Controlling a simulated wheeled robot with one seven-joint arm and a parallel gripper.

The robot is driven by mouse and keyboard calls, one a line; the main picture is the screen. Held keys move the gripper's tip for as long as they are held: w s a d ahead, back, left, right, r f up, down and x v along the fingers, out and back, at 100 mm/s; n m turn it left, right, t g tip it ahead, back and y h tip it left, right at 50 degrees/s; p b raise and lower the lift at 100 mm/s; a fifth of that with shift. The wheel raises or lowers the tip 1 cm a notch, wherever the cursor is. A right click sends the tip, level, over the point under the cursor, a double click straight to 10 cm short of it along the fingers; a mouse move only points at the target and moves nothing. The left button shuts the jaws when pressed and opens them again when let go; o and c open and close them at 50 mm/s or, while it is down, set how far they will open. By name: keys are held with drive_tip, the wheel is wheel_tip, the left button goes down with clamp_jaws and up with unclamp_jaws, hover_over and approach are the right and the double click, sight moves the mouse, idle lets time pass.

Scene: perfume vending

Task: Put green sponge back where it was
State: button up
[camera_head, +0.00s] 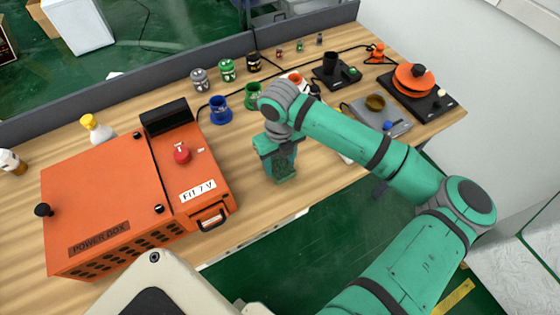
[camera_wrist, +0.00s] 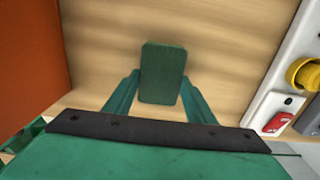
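The green sponge (camera_wrist: 163,72) is a dark green rectangular block. In the wrist view it sits between the two fingertips of my gripper (camera_wrist: 160,84), which appear to touch its sides. In the head view my gripper (camera_head: 281,160) points down over the front part of the wooden table, right of the orange power box. The sponge shows there as a dark green patch between the fingers, partly hidden by them. I cannot tell whether its underside touches the table.
The orange power box (camera_head: 125,200) stands close on the left. Blue (camera_head: 221,110) and green (camera_head: 253,96) cups stand behind my gripper. A grey device with a yellow knob (camera_wrist: 305,74) lies to the right. Bare wood (camera_head: 245,155) shows around my gripper.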

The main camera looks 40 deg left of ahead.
sight(280, 165)
drive_tip(key=o, duration=0.4)
drive_tip(key=shift+c, duration=0.2)
drive_tip(key=shift+r, duration=0.15)
wheel_tip(280, 165, up, 12)
idle(0.6)
